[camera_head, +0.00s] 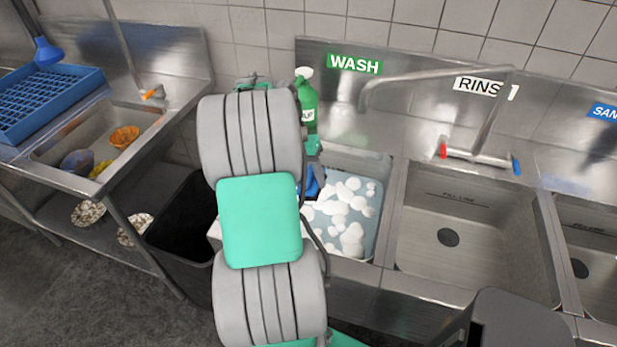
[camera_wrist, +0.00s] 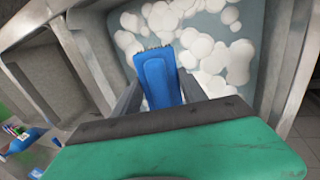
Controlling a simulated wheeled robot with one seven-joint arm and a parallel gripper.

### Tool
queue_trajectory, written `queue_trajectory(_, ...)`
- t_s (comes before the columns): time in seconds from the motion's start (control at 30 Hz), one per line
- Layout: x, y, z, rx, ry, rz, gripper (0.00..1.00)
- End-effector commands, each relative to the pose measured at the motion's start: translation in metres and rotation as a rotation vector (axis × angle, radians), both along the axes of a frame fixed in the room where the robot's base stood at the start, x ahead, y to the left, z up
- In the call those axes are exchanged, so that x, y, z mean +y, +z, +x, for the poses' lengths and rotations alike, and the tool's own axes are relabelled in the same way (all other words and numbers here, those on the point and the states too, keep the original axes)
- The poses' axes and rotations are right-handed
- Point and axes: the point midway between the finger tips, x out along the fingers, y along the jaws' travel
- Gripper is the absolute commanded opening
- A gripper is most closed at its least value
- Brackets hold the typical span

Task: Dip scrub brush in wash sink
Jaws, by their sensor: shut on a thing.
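The wash sink (camera_head: 352,158) stands under the green WASH sign (camera_head: 354,64) and holds bluish water with white foam (camera_head: 350,238). The scrub brush (camera_wrist: 157,78) is blue, with dark bristles at its far edge in the wrist view. My gripper (camera_wrist: 160,92) is shut on it, one grey finger on each side. In the wrist view the brush appears over the foamy water; I cannot tell whether it touches. In the head view only a bit of the blue brush (camera_head: 312,184) shows at the sink's left side, and my arm hides most of the gripper.
A faucet (camera_head: 430,76) reaches over toward the wash sink. The empty rinse sink (camera_head: 480,225) is to the right. A green bottle (camera_head: 306,105) stands behind the wash sink. A black bin (camera_head: 180,222) and another sink with bowls (camera_head: 124,136) are to the left.

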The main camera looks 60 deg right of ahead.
Motion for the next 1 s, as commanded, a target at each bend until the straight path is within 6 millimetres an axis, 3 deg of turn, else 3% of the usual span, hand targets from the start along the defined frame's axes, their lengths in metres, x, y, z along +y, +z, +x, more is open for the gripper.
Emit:
queue_trajectory(0.03,0.000,-0.014,0.000,0.000,0.000,0.000,0.17)
queue_trajectory(1.0,0.000,-0.147,0.000,0.000,0.001,0.000,0.17)
